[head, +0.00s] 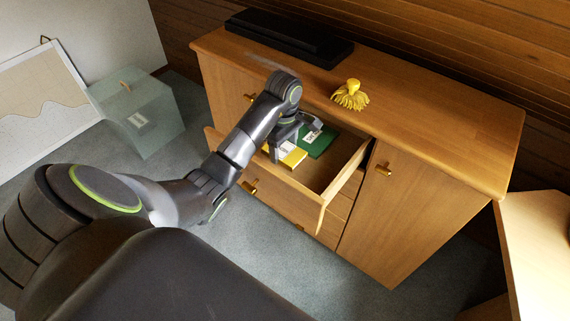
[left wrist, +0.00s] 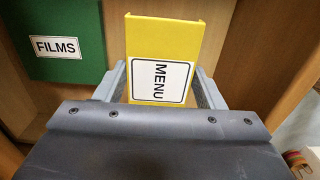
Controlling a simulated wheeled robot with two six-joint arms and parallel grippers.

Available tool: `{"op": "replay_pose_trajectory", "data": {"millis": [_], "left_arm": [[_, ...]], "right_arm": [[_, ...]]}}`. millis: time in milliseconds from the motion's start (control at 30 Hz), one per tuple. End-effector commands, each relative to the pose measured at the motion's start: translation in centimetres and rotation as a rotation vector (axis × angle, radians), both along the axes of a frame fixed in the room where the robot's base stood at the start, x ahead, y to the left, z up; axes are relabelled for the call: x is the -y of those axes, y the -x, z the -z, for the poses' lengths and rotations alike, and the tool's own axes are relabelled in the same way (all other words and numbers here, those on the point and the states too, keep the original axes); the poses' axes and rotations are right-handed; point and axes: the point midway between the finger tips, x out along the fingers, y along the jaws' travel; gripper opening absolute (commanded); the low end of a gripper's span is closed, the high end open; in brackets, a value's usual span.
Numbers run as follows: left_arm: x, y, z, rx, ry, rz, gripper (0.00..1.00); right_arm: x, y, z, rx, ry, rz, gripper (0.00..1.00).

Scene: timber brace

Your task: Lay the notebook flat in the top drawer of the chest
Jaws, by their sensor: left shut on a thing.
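The chest (head: 430,115) stands against the timber wall with its top drawer (head: 344,180) pulled open. My left gripper (head: 283,150) reaches down into the drawer opening and is shut on a yellow book-like thing (head: 294,158) with a white label. In the left wrist view the label on the yellow thing (left wrist: 180,40) reads MENU, and the fingers grip its two sides. A green book-like thing (head: 320,143) lies in the drawer beside it; its label reads FILMS in the left wrist view (left wrist: 80,70). I cannot tell whether the yellow thing touches the drawer floor. My right gripper is out of view.
A yellow tufted object (head: 350,95) and a long black box (head: 290,36) sit on the chest top. A cabinet door with a brass knob (head: 384,169) is right of the drawer. A translucent box (head: 140,112) and a leaning framed picture (head: 45,100) stand at the left.

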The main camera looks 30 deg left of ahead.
Motion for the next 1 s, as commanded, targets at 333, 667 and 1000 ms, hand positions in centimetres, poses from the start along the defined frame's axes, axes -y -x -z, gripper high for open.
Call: {"op": "replay_pose_trajectory", "data": {"millis": [333,667,1000], "left_arm": [[0.0,0.0,3.1,0.0,0.0,0.0,0.36],[0.0,0.0,5.2,0.0,0.0,-0.001,0.36],[0.0,0.0,5.5,0.0,0.0,-0.001,0.77]], "right_arm": [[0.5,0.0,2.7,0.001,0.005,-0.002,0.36],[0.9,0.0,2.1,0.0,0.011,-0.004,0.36],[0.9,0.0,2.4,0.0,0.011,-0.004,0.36]]}}
